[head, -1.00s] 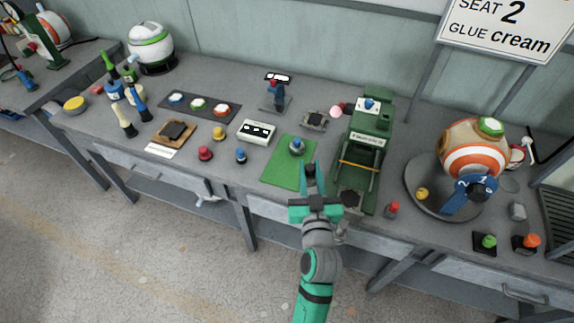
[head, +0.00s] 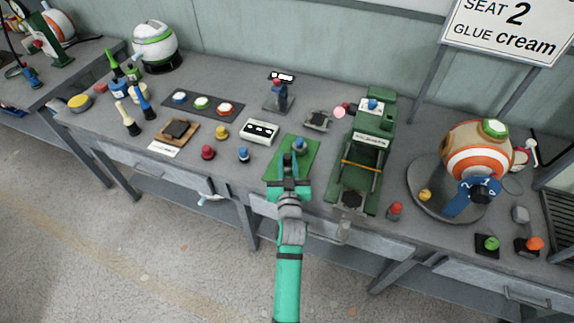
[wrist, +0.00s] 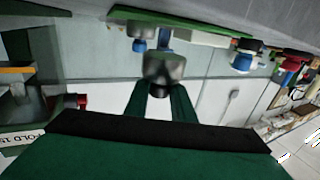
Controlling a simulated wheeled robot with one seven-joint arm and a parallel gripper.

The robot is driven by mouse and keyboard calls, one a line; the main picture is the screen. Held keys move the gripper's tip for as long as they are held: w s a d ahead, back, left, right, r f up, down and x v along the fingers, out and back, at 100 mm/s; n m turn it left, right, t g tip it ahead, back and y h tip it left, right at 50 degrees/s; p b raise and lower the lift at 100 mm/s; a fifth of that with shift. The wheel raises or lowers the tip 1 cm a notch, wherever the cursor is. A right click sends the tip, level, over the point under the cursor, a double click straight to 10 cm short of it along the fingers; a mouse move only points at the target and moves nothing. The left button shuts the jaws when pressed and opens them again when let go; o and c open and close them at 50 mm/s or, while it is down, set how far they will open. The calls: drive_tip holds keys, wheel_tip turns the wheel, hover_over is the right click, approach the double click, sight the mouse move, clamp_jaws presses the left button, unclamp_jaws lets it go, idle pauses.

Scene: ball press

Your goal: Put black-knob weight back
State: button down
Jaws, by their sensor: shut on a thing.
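The black-knob weight (wrist: 163,68) is a grey block with a dark knob. In the wrist view the two green fingers of my gripper (wrist: 160,95) are shut on its knob. In the head view my gripper (head: 290,162) is over the green mat (head: 276,171), and the held weight is hidden there. A blue-topped grey piece (head: 299,146) stands on the mat just beyond the fingertips. Whether the held weight touches the mat is not clear.
Left of the mat stand a blue-knob weight (head: 243,155), a red-knob weight (head: 207,152) and a yellow-knob piece (head: 221,132). The green press (head: 367,150) stands right of the mat. A red-topped piece (head: 395,211) sits near the front edge.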

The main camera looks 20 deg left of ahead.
sight(287, 172)
drive_tip(key=shift+w+a+f, duration=0.1)
drive_tip(key=shift+w+f, duration=0.05)
drive_tip(key=shift+f, duration=1.5)
drive_tip(key=shift+f, duration=0.15)
drive_tip(key=c, duration=1.5)
unclamp_jaws()
drive_tip(key=shift+f, duration=0.1)
